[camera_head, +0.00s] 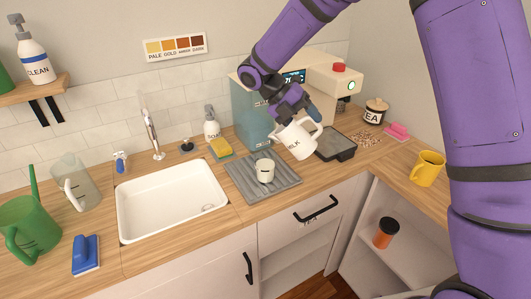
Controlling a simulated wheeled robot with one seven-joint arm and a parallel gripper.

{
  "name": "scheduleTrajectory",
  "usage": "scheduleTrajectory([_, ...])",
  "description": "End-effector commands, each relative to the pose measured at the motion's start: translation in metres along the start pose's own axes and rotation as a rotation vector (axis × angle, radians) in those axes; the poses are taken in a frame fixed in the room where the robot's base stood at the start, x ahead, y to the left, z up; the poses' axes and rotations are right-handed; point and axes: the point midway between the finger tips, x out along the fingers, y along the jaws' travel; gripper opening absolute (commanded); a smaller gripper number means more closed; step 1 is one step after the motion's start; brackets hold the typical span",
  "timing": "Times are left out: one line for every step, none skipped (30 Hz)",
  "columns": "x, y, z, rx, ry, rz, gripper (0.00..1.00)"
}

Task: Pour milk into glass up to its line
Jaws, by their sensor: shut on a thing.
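A white jug with MILK lettering (292,143) is held in the air and leans to one side. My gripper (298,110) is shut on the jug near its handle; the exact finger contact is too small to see. A small pale glass (265,170) stands upright on a grey ridged draining mat (285,184), to the lower left of the jug. A dark mark shows on the glass, but its contents and fill level cannot be made out. I cannot see any stream of milk between jug and glass.
A white sink (165,200) lies left of the mat. A yellow mug (427,168), tea jar (375,112), soap bottle (211,124) and sponge (221,148) stand around. A green watering can (30,225) is far left.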

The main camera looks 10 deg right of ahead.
Motion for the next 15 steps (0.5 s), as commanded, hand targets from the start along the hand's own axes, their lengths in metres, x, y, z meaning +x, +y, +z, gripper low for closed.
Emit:
scheduleTrajectory([0.000, 0.000, 0.000, 0.000, 0.000, 0.000, 0.15])
scheduleTrajectory([0.000, 0.000, 0.000, 0.000, 0.000, 0.000, 0.15])
scheduleTrajectory([0.000, 0.000, 0.000, 0.000, 0.000, 0.000, 0.15])
scheduleTrajectory([0.000, 0.000, 0.000, 0.000, 0.000, 0.000, 0.15])
scheduleTrajectory([0.000, 0.000, 0.000, 0.000, 0.000, 0.002, 0.15])
scheduleTrajectory([0.001, 0.000, 0.000, 0.000, 0.000, 0.009, 0.15])
scheduleTrajectory([0.002, 0.000, 0.000, 0.001, 0.000, 0.021, 0.15])
scheduleTrajectory([0.004, 0.001, 0.000, 0.001, 0.001, 0.036, 0.15])
scheduleTrajectory([0.007, 0.001, 0.000, 0.002, 0.001, 0.065, 0.15])
scheduleTrajectory([0.010, 0.002, 0.001, 0.003, 0.002, 0.091, 0.15])
scheduleTrajectory([0.013, 0.003, 0.000, 0.004, 0.002, 0.118, 0.15])
scheduleTrajectory([0.017, 0.004, 0.001, 0.004, 0.002, 0.154, 0.15])
scheduleTrajectory([0.020, 0.005, 0.000, 0.004, 0.003, 0.180, 0.15])
scheduleTrajectory([0.022, 0.007, 0.000, 0.004, 0.002, 0.206, 0.15])
scheduleTrajectory([0.026, 0.008, 0.000, 0.003, 0.003, 0.235, 0.15])
